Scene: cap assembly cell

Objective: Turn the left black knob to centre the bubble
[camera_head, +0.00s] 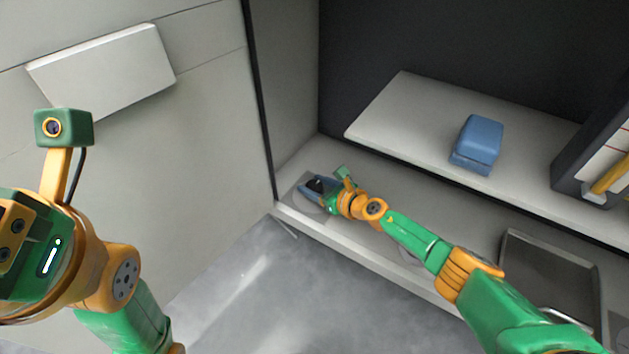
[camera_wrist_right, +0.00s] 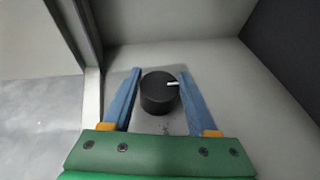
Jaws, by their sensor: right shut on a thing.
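The black knob (camera_wrist_right: 158,95) stands on a light surface in the right wrist view. A white mark on its top points to the right. In the head view the knob (camera_head: 317,184) is a small dark shape at the left end of the pale bench. My right gripper (camera_wrist_right: 160,72) has its blue fingers on either side of the knob and is shut on it. In the head view my right gripper (camera_head: 318,186) reaches to the bench's left end. No bubble can be made out in either view. My left arm shows at the left, but its fingers are out of view.
A blue block (camera_head: 478,143) lies on a raised white shelf (camera_head: 400,110) behind the bench. A grey tray (camera_head: 508,262) is at the right, near a dark rack (camera_head: 583,160). A side wall stands close to the left of the knob. The grey floor (camera_head: 250,290) in front is clear.

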